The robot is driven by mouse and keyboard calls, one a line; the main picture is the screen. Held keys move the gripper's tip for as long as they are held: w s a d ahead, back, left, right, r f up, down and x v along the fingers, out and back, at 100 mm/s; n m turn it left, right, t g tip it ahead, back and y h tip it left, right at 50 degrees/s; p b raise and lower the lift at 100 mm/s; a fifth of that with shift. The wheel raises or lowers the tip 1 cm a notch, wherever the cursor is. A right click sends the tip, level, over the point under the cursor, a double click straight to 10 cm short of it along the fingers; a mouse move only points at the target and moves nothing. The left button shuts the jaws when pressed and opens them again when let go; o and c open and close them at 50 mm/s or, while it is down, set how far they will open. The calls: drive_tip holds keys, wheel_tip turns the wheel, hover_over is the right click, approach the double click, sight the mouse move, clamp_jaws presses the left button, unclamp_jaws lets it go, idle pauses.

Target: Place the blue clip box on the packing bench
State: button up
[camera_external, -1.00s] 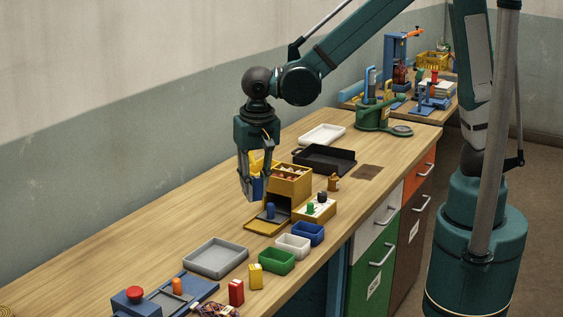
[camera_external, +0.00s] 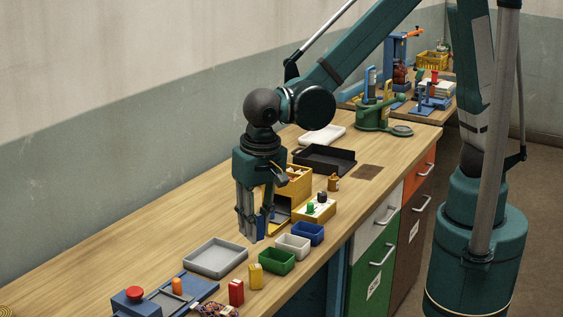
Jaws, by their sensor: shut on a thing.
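My gripper (camera_external: 254,235) is low over the long wooden bench (camera_external: 150,240), fingers pointing down. It is shut on the blue clip box (camera_external: 262,222), which shows as a blue piece between the fingers with some yellow above it. The fingers hide most of the box, and I cannot tell whether it touches the surface below. The gripper is behind the green bin and in front of the yellow cabinet. A second wooden bench stands at the far right. The frames do not show which one is the packing bench.
Green (camera_external: 276,262), white (camera_external: 293,246) and blue (camera_external: 308,234) bins stand near the front edge. A grey tray (camera_external: 216,258) lies left of the gripper. The yellow cabinet (camera_external: 296,182) and black tray (camera_external: 324,160) are behind. The bench's left rear is clear.

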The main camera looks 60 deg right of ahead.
drive_tip(key=s+a, duration=0.2)
hover_over(259, 295)
drive_tip(key=shift+s+a+f, duration=0.1)
drive_tip(key=shift+f, duration=1.2)
drive_tip(key=shift+s+f, duration=0.1)
drive_tip(key=shift+f, duration=1.15)
drive_tip(key=shift+f, duration=2.9)
drive_tip(key=shift+f, duration=0.1)
drive_tip(key=shift+f, duration=2)
drive_tip(key=shift+f+b, duration=0.2)
drive_tip(key=shift+b, duration=0.25)
